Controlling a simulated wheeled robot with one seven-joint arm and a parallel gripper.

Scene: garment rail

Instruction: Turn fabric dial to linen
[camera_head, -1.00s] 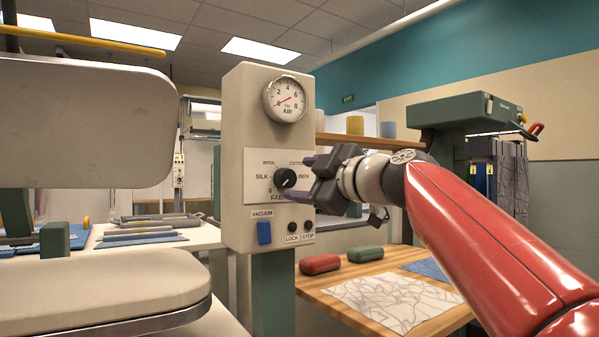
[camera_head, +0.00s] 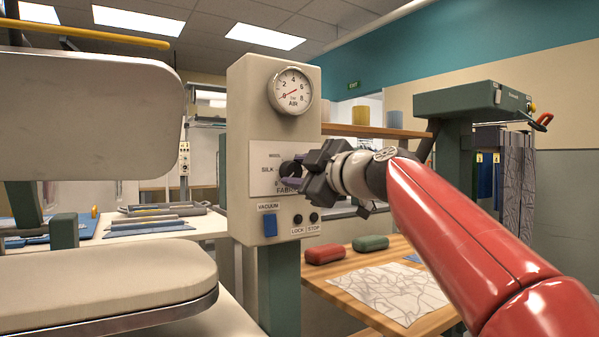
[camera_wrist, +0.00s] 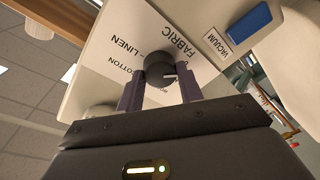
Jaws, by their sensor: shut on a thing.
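The fabric dial (camera_head: 289,169) is a dark round knob on the white label plate of a cream control box. It also shows in the wrist view (camera_wrist: 158,66), where a white mark on it points to the side away from the LINEN label (camera_wrist: 121,43). I cannot read its exact setting. My gripper (camera_head: 293,176) is at the dial and partly hides it and the right-hand labels in the head view. In the wrist view, its two purple-grey fingers (camera_wrist: 160,88) lie on either side of the dial, shut on it.
An air gauge (camera_head: 290,90) sits above the dial. A blue vacuum switch (camera_head: 270,224) and two dark buttons, LOCK and STOP, sit below. A pressing board (camera_head: 110,285) is at left. A wooden table (camera_head: 375,318) with red and green objects stands at right.

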